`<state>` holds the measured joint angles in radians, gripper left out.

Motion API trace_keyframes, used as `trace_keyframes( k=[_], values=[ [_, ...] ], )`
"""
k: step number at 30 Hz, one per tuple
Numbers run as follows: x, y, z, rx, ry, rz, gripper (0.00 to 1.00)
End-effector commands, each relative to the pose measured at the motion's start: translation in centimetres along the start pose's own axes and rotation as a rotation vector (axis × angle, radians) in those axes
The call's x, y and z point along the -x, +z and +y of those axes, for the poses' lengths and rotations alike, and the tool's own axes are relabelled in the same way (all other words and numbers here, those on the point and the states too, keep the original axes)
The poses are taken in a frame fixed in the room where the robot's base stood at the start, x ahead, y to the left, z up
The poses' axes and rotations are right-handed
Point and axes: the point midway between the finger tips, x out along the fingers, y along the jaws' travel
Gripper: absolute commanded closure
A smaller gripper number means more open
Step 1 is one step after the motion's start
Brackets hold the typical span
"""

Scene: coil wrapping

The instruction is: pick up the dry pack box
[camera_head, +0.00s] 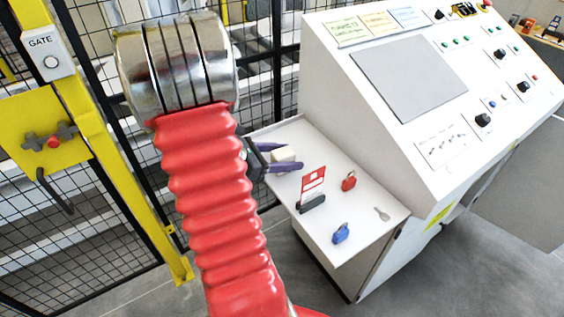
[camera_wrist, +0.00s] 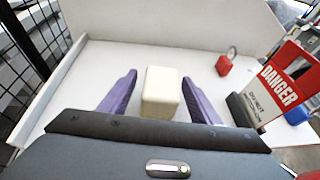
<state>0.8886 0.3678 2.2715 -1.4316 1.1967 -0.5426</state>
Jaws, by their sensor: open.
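The dry pack box (camera_wrist: 161,93) is a small cream-white block on the white shelf (camera_wrist: 75,90). In the wrist view it stands between the two purple fingers of my gripper (camera_wrist: 160,97), with a gap on each side. The gripper is open and does not touch the box in that view. In the head view the box (camera_head: 283,153) shows partly behind the purple fingers of my gripper (camera_head: 282,158), at the shelf's left end. My red arm hides part of the shelf there.
A red padlock (camera_head: 348,181), a danger tag (camera_head: 312,183) in a dark holder, a blue padlock (camera_head: 340,233) and a small key-like item (camera_head: 382,214) sit right of the box. The control console (camera_head: 410,80) rises behind the shelf. Black mesh fence (camera_head: 90,205) stands left.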

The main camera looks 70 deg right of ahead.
Motion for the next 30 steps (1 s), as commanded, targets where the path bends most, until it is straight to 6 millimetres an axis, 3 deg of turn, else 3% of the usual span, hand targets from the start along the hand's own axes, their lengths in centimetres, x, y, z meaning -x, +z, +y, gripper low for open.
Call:
trace_keyframes(
  k=[7, 24, 30],
  values=[
    [-2.5, 0.0, 0.0, -0.001, -0.001, 0.0, 0.43],
    [-2.6, -0.1, 0.0, 0.0, 0.002, 0.0, 0.43],
    [-2.6, -0.1, 0.0, 0.0, 0.002, 0.0, 0.56]
  ],
)
